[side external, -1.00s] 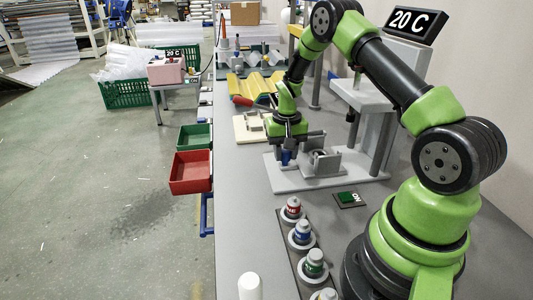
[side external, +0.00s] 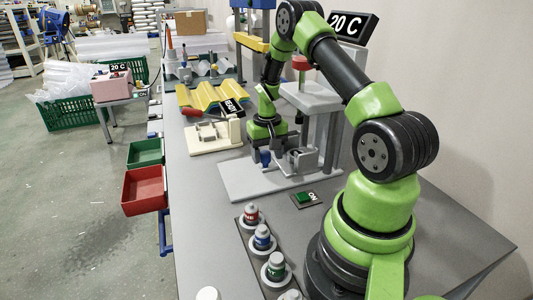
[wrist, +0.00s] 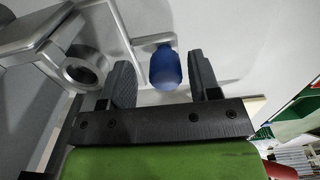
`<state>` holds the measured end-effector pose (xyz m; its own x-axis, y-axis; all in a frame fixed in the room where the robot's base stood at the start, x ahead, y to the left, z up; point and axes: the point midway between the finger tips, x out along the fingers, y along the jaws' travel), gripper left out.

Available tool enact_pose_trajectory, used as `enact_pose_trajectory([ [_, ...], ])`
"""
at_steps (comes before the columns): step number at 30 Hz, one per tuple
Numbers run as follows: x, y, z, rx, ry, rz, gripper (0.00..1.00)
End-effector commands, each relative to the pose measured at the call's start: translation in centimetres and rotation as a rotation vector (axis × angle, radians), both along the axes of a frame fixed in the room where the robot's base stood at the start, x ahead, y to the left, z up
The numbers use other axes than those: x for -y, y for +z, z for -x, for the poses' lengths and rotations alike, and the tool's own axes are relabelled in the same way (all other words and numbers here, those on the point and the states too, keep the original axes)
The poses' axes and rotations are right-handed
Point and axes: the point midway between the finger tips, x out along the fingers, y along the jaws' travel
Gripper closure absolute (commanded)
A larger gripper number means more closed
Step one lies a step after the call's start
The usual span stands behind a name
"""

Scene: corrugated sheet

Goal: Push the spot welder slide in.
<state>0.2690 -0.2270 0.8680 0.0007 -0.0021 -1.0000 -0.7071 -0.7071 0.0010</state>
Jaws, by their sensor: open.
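The spot welder (side external: 312,100) is a grey press with an upright frame on a pale base plate (side external: 240,190). Its grey slide (side external: 301,160) lies low on the plate, with a ring-shaped part, and has a blue knob (side external: 265,157) at its left. My gripper (side external: 267,148) points down over the knob. In the wrist view the blue knob (wrist: 165,68) sits between the two spread dark fingers of my gripper (wrist: 161,80), with a gap on each side. The grey ring part (wrist: 85,68) shows left of the fingers.
A cream fixture (side external: 208,137) with a red handle stands behind the plate. Yellow corrugated sheet (side external: 205,95) lies beyond, near a READY sign (side external: 233,107). A green ON button (side external: 304,198) and a rack of coloured bottles (side external: 262,240) are nearer. Red bin (side external: 145,190) hangs off the bench.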

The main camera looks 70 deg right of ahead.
Motion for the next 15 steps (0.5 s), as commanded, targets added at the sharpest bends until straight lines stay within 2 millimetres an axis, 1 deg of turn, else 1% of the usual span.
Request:
enact_pose_trajectory([
  [2,0.0,0.1,0.0,0.0,0.0,0.0,0.43],
  [5,0.0,0.9,-0.1,0.002,0.0,0.001,0.43],
  [8,0.0,2.6,-0.1,0.004,-0.001,0.003,0.43],
  [15,0.0,7.4,-0.1,0.004,0.0,0.004,0.43],
])
